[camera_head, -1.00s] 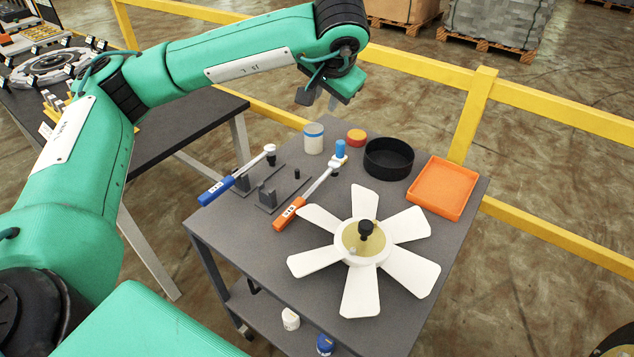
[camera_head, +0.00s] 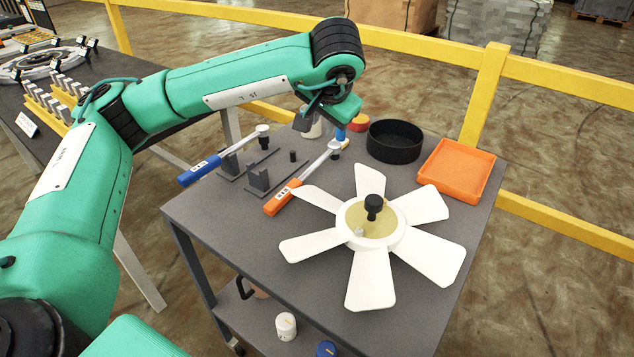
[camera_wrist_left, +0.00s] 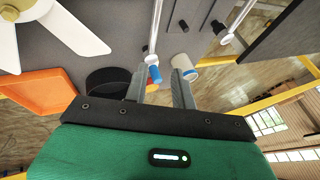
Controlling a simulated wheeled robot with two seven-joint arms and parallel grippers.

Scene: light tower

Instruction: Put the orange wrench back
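The orange wrench (camera_head: 284,196) lies on the dark table to the right of a grey bracket stand (camera_head: 259,180). In the left wrist view the open fingers (camera_wrist_left: 162,88) stand either side of the blue tip (camera_wrist_left: 155,75) in the picture; I see no clear contact. The bracket stand, with a short black post (camera_head: 292,156), holds nothing. My right gripper is not in view.
A blue wrench (camera_head: 200,171) rests on a similar stand to the left. A white jar (camera_wrist_left: 184,66) is close to the fingers. A black round bin (camera_head: 394,142), an orange tray (camera_head: 457,170) and a white fan rotor (camera_head: 372,277) occupy the right side. A yellow rail runs behind.

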